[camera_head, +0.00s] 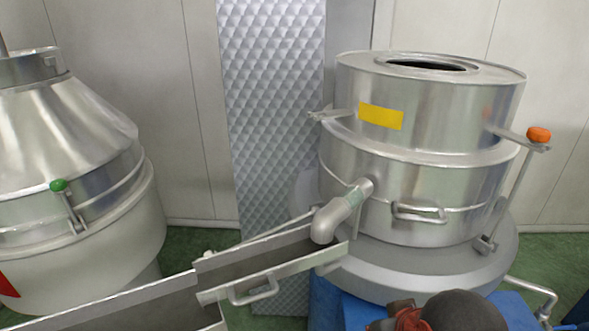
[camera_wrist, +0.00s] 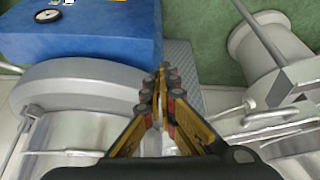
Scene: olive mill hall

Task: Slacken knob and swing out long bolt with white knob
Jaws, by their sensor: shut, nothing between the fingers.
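The long bolt with the white knob (camera_head: 209,253) slants out to the left of the right-hand steel machine (camera_head: 420,190), low behind the chute. Its rod (camera_head: 268,231) runs down from the machine's side to the knob. The left lug (camera_head: 328,115) on the machine's upper drum has no rod in it. My gripper (camera_wrist: 162,92) is shut and empty in the wrist view, apart from the bolt. I cannot clearly make out the white knob in the wrist view.
A bolt with an orange knob (camera_head: 538,134) stands at the machine's right lug. A green knob (camera_head: 59,185) is on the left machine. The steel chute (camera_head: 270,270) with its handle lies below the spout (camera_head: 345,208). The blue base (camera_wrist: 85,40) is close in the wrist view.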

